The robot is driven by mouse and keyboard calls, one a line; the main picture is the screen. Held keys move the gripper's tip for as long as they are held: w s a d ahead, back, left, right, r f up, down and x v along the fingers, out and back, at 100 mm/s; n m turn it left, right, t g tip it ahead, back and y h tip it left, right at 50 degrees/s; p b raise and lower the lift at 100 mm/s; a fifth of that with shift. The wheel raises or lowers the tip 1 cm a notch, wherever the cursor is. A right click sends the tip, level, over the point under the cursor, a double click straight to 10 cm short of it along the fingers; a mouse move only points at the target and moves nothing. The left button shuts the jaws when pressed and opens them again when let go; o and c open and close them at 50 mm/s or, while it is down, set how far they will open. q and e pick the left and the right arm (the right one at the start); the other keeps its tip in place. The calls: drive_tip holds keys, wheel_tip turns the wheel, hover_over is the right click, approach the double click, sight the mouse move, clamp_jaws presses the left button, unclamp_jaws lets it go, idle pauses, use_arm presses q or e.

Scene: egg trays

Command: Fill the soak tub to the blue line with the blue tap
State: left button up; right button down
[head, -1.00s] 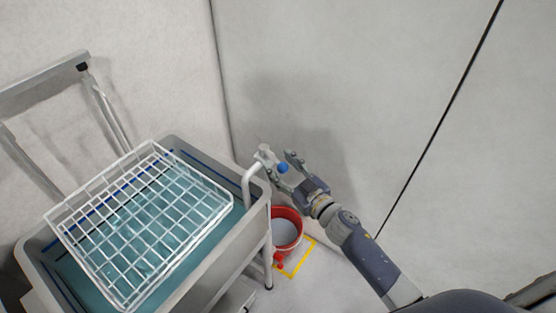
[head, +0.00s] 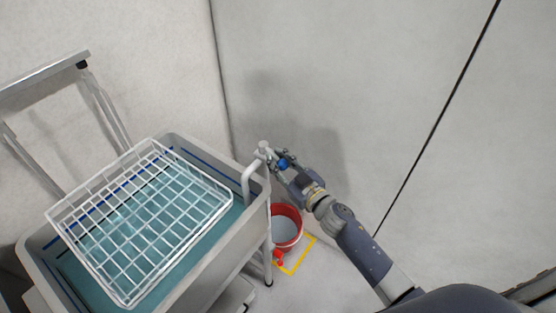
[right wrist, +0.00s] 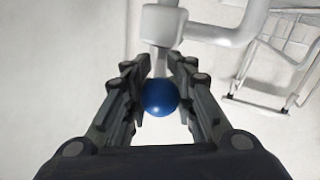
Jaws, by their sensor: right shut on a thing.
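The blue tap knob (head: 283,164) sits at the end of a white spout pipe (head: 247,183) at the tub's right rim. My right gripper (head: 280,160) is shut on the blue knob. In the right wrist view the blue knob (right wrist: 160,97) lies between the two fingers. The grey soak tub (head: 232,246) stands at lower left and holds teal water (head: 205,232). A blue line (head: 196,159) runs along its inner wall, above the water at the far side. I cannot tell whether water is running from the spout. My left gripper is not in view.
A white wire basket (head: 230,205) is over the tub. A red bucket (head: 297,218) stands on the floor right of the tub, by a yellow floor marking (head: 303,256). A grey rail frame (head: 45,72) stands at upper left. Walls close in behind.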

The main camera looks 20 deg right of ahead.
drive_tip(key=n+y, duration=0.1)
drive_tip(key=d+n+g+y, duration=0.1)
drive_tip(key=y, duration=0.1)
drive_tip(key=w+n+g+y, duration=0.1)
drive_tip(key=shift+d+f, duration=0.1)
drive_tip(key=shift+d, duration=0.3)
drive_tip(key=shift+d+n+g+y, duration=0.1)
drive_tip(key=shift+n+g+y, duration=0.3)
drive_tip(key=shift+g+y, duration=0.15)
drive_tip(key=c, duration=1.3)
unclamp_jaws()
drive_tip(key=v, duration=1.2)
